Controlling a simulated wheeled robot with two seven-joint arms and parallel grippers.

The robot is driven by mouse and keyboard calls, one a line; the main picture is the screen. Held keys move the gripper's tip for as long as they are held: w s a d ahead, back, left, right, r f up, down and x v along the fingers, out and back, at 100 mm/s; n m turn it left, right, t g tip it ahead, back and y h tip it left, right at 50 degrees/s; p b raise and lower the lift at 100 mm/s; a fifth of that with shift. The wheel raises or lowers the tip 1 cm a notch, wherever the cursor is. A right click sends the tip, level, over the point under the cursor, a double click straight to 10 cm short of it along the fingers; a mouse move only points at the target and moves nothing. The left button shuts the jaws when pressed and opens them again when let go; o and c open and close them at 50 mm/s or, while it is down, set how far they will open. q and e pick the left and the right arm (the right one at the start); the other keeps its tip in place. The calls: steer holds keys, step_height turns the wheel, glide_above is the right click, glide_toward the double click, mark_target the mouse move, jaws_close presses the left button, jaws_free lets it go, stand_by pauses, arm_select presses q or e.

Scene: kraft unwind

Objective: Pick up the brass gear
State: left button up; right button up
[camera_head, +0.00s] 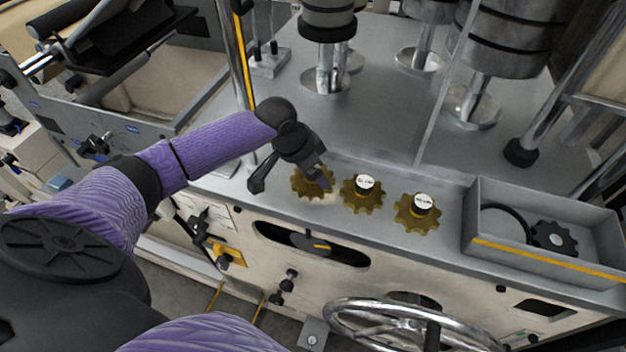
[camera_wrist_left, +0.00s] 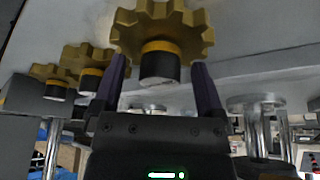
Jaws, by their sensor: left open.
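Three brass gears stand in a row on the grey machine ledge, in the head view: a left one (camera_head: 300,184), a middle one (camera_head: 376,192) and a right one (camera_head: 406,216). The middle and right ones show black hubs with white labelled tops. My left gripper (camera_head: 290,180) is open at the left gear and partly hides it. In the left wrist view, the nearest brass gear (camera_wrist_left: 158,32) and its black hub with a yellow band (camera_wrist_left: 160,66) show between the two fingers (camera_wrist_left: 159,76). Contact with the fingers is unclear. My right gripper is out of view.
A grey tray (camera_head: 545,255) with a dark gear (camera_head: 553,238) and a dark ring stands right of the gears. Metal posts and rollers (camera_head: 328,22) rise behind the ledge. A handwheel (camera_head: 395,312) sits below in front.

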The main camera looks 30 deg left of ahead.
arm_select(q)
steer(key=shift+r, duration=0.1)
jaws_close()
stand_by(0.5)
